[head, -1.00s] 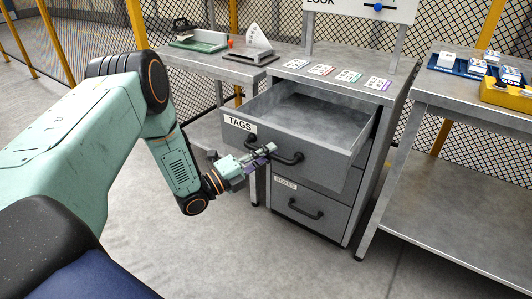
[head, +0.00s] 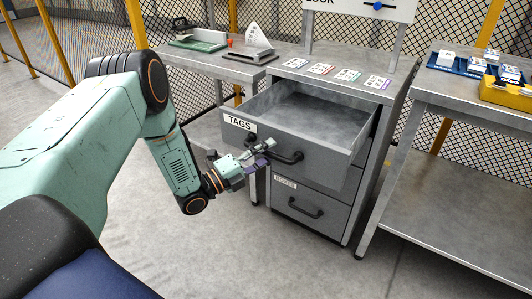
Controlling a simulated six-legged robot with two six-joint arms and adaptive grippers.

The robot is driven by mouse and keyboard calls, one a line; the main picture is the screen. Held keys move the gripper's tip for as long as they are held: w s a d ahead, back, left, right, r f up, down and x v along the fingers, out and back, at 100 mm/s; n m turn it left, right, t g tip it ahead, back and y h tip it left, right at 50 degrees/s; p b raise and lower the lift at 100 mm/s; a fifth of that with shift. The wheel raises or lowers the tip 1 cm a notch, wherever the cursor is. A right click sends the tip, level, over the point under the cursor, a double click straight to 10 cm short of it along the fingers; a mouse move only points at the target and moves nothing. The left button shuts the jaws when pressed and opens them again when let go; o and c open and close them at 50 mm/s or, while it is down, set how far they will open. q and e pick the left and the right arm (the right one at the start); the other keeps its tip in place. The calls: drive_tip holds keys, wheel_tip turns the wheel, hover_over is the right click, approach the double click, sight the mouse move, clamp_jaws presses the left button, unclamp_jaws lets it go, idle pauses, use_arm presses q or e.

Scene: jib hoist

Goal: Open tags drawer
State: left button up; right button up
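The TAGS drawer (head: 290,140) is the top drawer of a grey cabinet. It is pulled well out, and its inside looks empty. Its front carries a white TAGS label (head: 240,124) and a black bar handle (head: 288,160). My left gripper (head: 265,154) is at the left part of this handle, its two fingers spread apart. The fingers overlap the handle in the picture, and I cannot tell whether they touch it. My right gripper is out of view.
The BOXES drawer (head: 309,203) below is shut. Several cards (head: 348,75) lie on the cabinet top. A bench (head: 213,66) with a green tool adjoins at left. A table (head: 470,103) with blue and yellow bins stands at right. Floor in front is clear.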

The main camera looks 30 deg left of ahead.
use_arm(q)
drive_tip(key=v, duration=1.2)
drive_tip(key=shift+f, duration=0.1)
idle(0.4)
wheel_tip(320, 180, down, 9)
drive_tip(key=n+g+y, duration=0.3)
drive_tip(key=n+y, duration=0.2)
drive_tip(key=n, duration=0.7)
drive_tip(key=s+d+f+n+g+y, duration=0.2)
drive_tip(key=s+d+f+n+g, duration=0.4)
drive_tip(key=f+n, duration=0.15)
drive_tip(key=s+d+n+g+y, duration=0.1)
drive_tip(key=s+d+n+g, duration=0.1)
drive_tip(key=s, duration=0.9)
drive_tip(key=s+d+n+g+y, duration=0.1)
drive_tip(key=s+d+n+g, duration=0.2)
drive_tip(key=s, duration=0.8)
drive_tip(key=shift+d+g, duration=1.3)
drive_tip(key=shift+g, duration=0.6)
